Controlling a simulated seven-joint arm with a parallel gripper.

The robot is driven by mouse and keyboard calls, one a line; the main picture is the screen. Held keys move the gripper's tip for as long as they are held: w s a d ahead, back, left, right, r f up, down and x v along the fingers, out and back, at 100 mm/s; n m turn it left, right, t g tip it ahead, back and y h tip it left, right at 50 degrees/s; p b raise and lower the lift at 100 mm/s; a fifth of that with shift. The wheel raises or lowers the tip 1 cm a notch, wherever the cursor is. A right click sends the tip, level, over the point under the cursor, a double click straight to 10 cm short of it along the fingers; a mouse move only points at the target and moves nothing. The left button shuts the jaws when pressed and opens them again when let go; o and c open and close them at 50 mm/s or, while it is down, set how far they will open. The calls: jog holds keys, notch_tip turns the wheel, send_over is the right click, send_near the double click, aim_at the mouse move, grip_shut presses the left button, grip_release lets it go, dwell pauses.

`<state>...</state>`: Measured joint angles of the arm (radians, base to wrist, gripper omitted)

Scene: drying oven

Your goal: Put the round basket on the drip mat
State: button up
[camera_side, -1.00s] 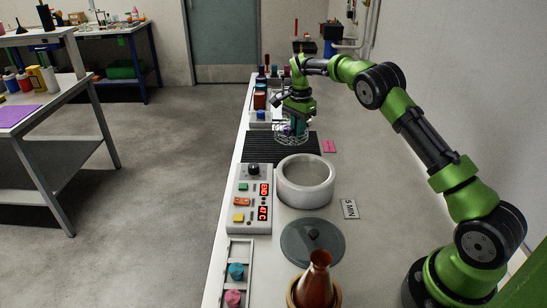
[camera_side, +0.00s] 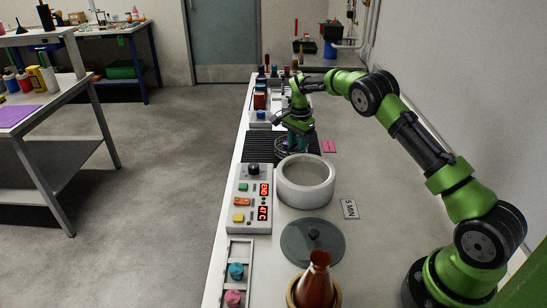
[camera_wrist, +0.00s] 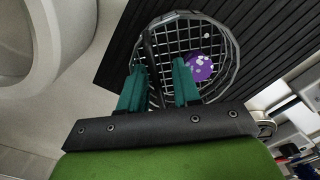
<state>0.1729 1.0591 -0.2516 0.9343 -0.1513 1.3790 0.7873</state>
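The round basket (camera_wrist: 228,40) is dark wire mesh with a purple, white-spotted item (camera_wrist: 198,67) inside. In the side view the basket (camera_side: 283,150) is over the right part of the black ribbed drip mat (camera_side: 258,150), low down; contact with the mat is hard to tell. The mat (camera_wrist: 120,62) also lies beneath the basket in the wrist view. My gripper (camera_wrist: 160,66) has its two teal fingers apart at the basket, with a dark bar between them and a visible gap. In the side view my gripper (camera_side: 295,145) is directly above the basket and partly hides it.
A white round vessel (camera_side: 306,194) stands close in front of the mat. A control box (camera_side: 250,212) is at its left and a grey lid (camera_side: 312,240) nearer the camera.

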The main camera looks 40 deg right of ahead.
jog(key=s+a+r+n+t, duration=0.1)
jog(key=s+a+r+n, duration=0.15)
jog(key=r, duration=0.85)
jog(key=s+a+r+n+t, duration=0.1)
jog(key=s+a+r, duration=0.15)
jog(key=r, duration=0.85)
jog(key=s+a+r+n+t+y, duration=0.1)
jog(key=s+a+r+n, duration=0.15)
jog(key=s, duration=0.25)
jog(key=s+a+r+n+t, duration=0.1)
jog(key=s+a+r, duration=0.2)
jog(key=s+a, duration=0.1)
jog(key=s+a+f+n+t, duration=0.1)
jog(key=s+a+n, duration=0.1)
jog(key=s, duration=0.4)
jog(key=s+a+f+n+t, duration=0.1)
jog(key=s+a+f+n, duration=0.1)
jog(key=s, duration=0.4)
jog(key=s+a+f+n+t+y, duration=0.1)
jog(key=s+a+f+n, duration=0.1)
jog(key=s, duration=0.4)
jog(key=shift+a+n, duration=0.5)
jog(key=shift+a, duration=0.55)
